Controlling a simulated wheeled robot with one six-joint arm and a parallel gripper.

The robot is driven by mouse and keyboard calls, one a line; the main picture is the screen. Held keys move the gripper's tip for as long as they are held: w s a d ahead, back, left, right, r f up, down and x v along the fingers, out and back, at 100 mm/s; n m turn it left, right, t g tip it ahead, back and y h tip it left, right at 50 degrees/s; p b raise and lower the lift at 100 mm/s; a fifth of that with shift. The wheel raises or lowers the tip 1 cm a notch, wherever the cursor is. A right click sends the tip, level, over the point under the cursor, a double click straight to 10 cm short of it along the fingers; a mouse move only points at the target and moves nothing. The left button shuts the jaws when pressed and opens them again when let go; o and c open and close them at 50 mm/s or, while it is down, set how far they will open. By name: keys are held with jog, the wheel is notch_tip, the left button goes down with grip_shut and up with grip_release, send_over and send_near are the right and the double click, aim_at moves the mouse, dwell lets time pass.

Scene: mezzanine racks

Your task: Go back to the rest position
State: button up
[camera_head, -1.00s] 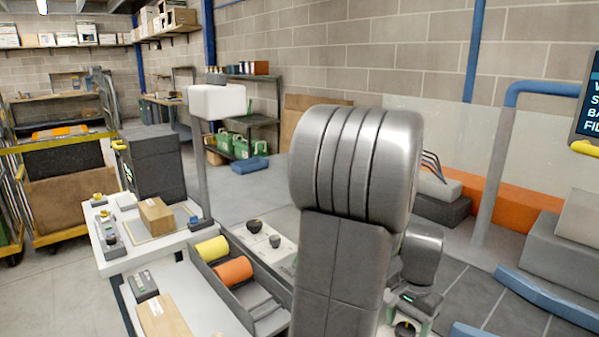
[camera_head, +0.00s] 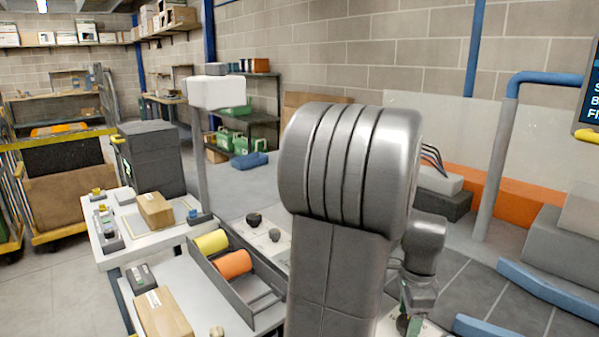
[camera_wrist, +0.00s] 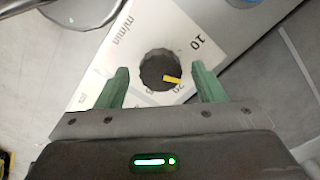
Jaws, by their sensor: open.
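My gripper (camera_wrist: 159,68) is open in the wrist view, its two green fingers spread apart. A dark round knob (camera_wrist: 153,62) with a yellow pointer shows between the fingers, on a white panel (camera_wrist: 205,25) marked "min", "10" and "20". I cannot tell whether the fingers touch the knob; gaps show on both sides. In the head view my arm stands large in the middle, and its wrist end, with some green, shows low on the right. The fingertips are hard to make out there.
A grey bin (camera_head: 256,313) holds a yellow roll (camera_head: 211,243) and an orange roll (camera_head: 233,263). A cardboard box (camera_head: 155,210) sits on a white bench (camera_head: 110,262), another box (camera_head: 162,315) nearer. A post carries a white block (camera_head: 216,92). Blue rails (camera_head: 555,298) lie at right.

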notch_tip(320, 180, up, 14)
jog(key=p, duration=0.1)
jog(key=shift+f, duration=0.15)
dwell(0.4)
